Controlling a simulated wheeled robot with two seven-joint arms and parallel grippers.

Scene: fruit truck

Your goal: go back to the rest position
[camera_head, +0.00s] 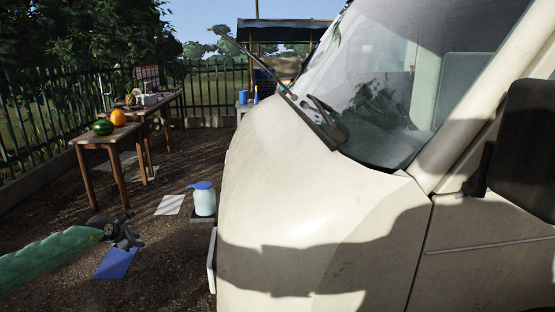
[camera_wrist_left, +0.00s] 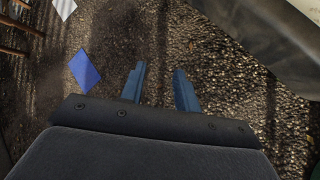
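My left gripper (camera_head: 127,238) hangs over the gravel in front of the truck, at the end of my green-sleeved arm. In the left wrist view its two blue fingers (camera_wrist_left: 160,72) stand apart with only gravel between them, so it is open and empty. My right gripper is in neither view.
The cream truck (camera_head: 300,200) fills the right side. A blue-topped container (camera_head: 204,202) stands by its front. A blue sheet (camera_head: 115,263) and a white sheet (camera_head: 170,205) lie on the gravel. A wooden table (camera_head: 93,141) bears a watermelon (camera_head: 103,127) and an orange fruit (camera_head: 118,117).

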